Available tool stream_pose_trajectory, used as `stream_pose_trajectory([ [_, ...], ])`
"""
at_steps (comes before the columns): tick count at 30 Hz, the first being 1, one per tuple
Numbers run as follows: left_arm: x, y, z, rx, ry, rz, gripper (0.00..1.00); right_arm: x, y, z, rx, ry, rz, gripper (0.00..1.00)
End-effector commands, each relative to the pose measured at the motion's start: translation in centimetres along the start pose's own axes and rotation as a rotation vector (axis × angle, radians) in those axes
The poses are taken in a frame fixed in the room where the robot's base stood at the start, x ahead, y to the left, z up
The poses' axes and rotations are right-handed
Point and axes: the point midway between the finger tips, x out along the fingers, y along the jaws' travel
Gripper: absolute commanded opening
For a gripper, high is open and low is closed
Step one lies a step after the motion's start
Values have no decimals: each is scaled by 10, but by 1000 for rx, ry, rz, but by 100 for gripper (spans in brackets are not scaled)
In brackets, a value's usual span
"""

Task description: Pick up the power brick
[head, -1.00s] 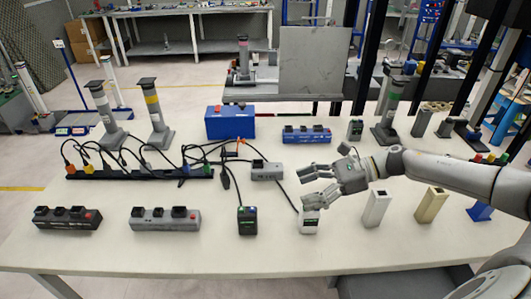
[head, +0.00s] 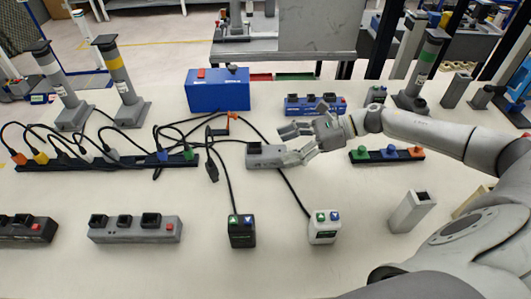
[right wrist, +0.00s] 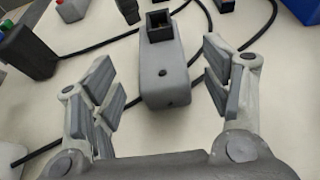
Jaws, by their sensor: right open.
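The power brick, a grey block with a dark square socket on top (head: 265,155), lies on the white table in the middle of the head view. A black cable runs close by it. My right gripper (head: 293,143) reaches in from the right and is open at the brick's right end. In the right wrist view the brick (right wrist: 165,80) lies ahead, between the spread fingers of the right gripper (right wrist: 161,70), with a gap on both sides. Nothing is held. My left gripper is not in view.
A black adapter (head: 242,230) and a white adapter (head: 324,226) stand in front of the brick. A blue box (head: 218,92) and a blue strip (head: 305,106) are behind. A black strip with cables (head: 105,161) lies left; a dark strip with coloured knobs (head: 387,155) lies right.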

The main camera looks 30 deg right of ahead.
Motion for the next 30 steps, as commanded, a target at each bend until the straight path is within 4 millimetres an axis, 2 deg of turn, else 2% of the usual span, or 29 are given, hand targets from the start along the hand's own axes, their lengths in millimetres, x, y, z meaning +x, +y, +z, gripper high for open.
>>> stream_pose_trajectory([
  [8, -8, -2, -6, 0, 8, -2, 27, 22, 0, 2, -1, -2, 0, 71],
  [16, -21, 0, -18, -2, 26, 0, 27, 58, 2, 1, -2, -2, 0, 71],
  [26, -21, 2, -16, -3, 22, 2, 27, 65, 2, -1, -1, 1, -1, 71],
  [30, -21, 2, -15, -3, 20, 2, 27, 65, 2, -1, -1, 1, -1, 53],
])
